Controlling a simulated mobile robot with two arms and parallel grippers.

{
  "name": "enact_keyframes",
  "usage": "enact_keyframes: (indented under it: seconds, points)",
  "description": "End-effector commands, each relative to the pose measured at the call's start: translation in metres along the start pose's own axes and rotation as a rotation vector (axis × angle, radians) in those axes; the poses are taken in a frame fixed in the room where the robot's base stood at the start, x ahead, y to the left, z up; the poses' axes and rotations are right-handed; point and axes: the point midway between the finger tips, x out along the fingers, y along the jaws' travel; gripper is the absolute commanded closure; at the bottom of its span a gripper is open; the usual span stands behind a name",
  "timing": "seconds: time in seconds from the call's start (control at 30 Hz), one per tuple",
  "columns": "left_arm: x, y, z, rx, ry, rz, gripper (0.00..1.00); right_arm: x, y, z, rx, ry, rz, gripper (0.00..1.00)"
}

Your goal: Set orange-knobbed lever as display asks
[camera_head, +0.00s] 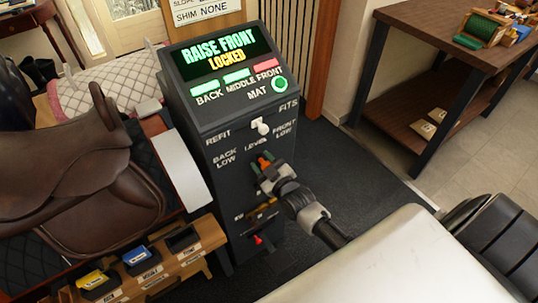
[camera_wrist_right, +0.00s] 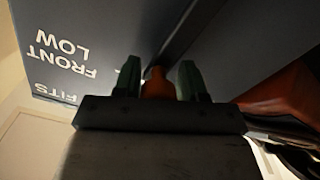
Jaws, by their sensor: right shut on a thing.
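The dark console's display (camera_head: 219,54) reads "RAISE FRONT" in green and "LOCKED" in yellow. Below it, the BACK and MIDDLE lights are green and the FRONT light (camera_head: 267,65) is red. The orange knob (camera_head: 264,163) of the lever shows on the console's front face, below the labels BACK LOW, LEVEL and FRONT LOW. My right gripper (camera_head: 264,170) is shut on the orange knob. In the right wrist view the knob (camera_wrist_right: 157,84) sits between the two green fingertips. The lever's exact setting is hidden by the gripper. My left gripper is not in view.
A white-knobbed switch (camera_head: 262,128) sits above, between REFIT and FITS. A round green MAT button (camera_head: 280,84) is on the sloped top. A brown saddle (camera_head: 85,165) stands left, above a wooden rack (camera_head: 150,272) with coloured pieces. A workbench (camera_head: 450,35) stands back right.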

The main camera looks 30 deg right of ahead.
Motion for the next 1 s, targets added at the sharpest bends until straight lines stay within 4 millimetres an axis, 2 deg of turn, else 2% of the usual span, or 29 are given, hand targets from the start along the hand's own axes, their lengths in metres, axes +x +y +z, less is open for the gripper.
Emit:
enact_keyframes:
  seconds: [0.23, 0.27, 0.37, 0.63, 0.73, 0.87, 1.0]
  points:
    - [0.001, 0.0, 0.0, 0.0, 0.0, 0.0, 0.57, 0.0, 0.004, 0.002, -0.018, -0.001, 0.005, 1.0]
    - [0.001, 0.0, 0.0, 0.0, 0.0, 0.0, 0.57, 0.0, 0.004, 0.002, -0.018, -0.001, 0.005, 0.57]
    - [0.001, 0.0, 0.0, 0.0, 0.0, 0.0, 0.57, 0.0, 0.003, 0.002, -0.016, -0.001, 0.005, 0.42]
    - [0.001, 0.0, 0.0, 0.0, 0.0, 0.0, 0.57, 0.0, 0.002, 0.001, -0.009, 0.0, 0.003, 0.42]
    - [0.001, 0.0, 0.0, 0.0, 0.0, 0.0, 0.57, -0.006, 0.001, 0.001, -0.008, 0.0, 0.002, 0.42]
    - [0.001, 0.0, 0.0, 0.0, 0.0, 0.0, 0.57, -0.026, 0.002, 0.002, -0.009, -0.002, 0.002, 0.42]
    - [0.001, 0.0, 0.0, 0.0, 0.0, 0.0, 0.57, -0.056, 0.002, 0.003, -0.009, -0.004, 0.001, 0.42]
